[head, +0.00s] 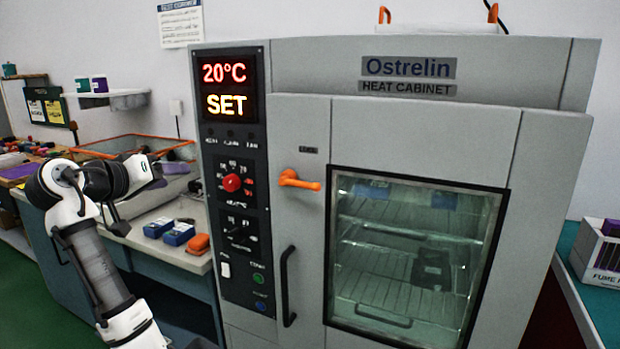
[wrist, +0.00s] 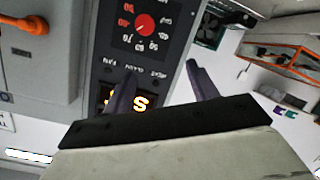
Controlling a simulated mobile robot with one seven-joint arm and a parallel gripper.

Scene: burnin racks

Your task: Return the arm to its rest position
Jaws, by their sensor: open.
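My gripper (wrist: 160,73) is open and empty in the wrist view, its two dark fingers apart in front of the cabinet's control panel. In the head view my arm is raised and bent at the left, beside the control panel (head: 238,200); the fingers are hard to make out there. The grey heat cabinet (head: 430,120) fills the middle and right, with its door closed. Its display (head: 225,88) reads 20°C and SET. The red knob (head: 231,183) also shows in the wrist view (wrist: 145,24).
An orange latch (head: 298,180) and a dark bar handle (head: 287,285) stick out from the cabinet front. Blue boxes (head: 178,234) and an orange item (head: 198,243) lie on the bench at left. An orange-rimmed bin (head: 120,148) stands behind my arm. A holder (head: 598,255) is at far right.

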